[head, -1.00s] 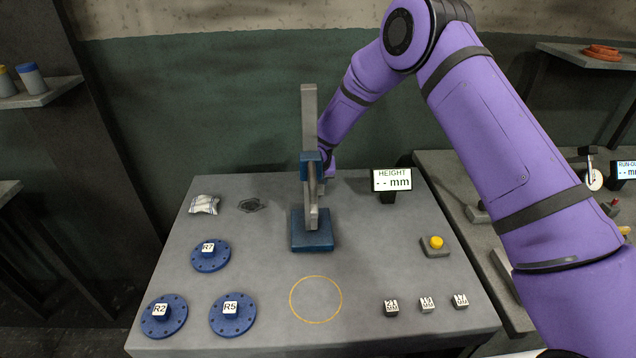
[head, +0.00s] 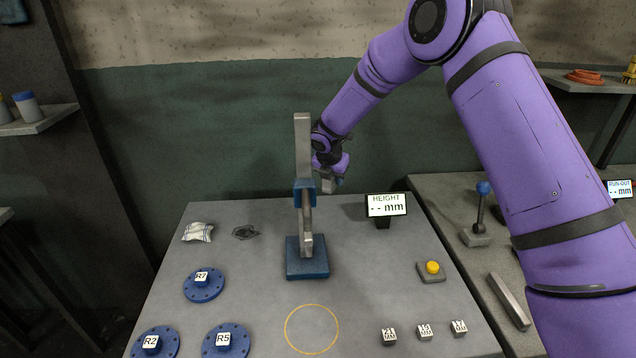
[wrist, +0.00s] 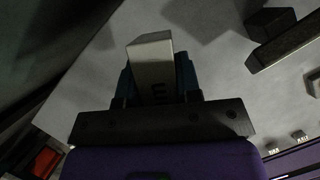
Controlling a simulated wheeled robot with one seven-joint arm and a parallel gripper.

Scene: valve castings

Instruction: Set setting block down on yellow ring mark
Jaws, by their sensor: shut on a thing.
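My gripper (head: 329,184) is up behind the height gauge (head: 305,190), partly hidden by its column. In the wrist view its blue fingers (wrist: 160,80) are shut on the setting block (wrist: 152,58), a pale block with partly covered dark lettering. The block is held above the grey table. The yellow ring mark (head: 312,305) is a thin circle on the table in front of the gauge's blue base. The ring is empty, and my gripper is well behind it.
Blue flanges R7 (head: 204,286), R2 (head: 155,343) and R5 (head: 226,341) lie left of the ring. Three small marked blocks (head: 425,332) and a yellow button (head: 432,267) are to its right. The height display (head: 386,206) stands at the back, reading dashes.

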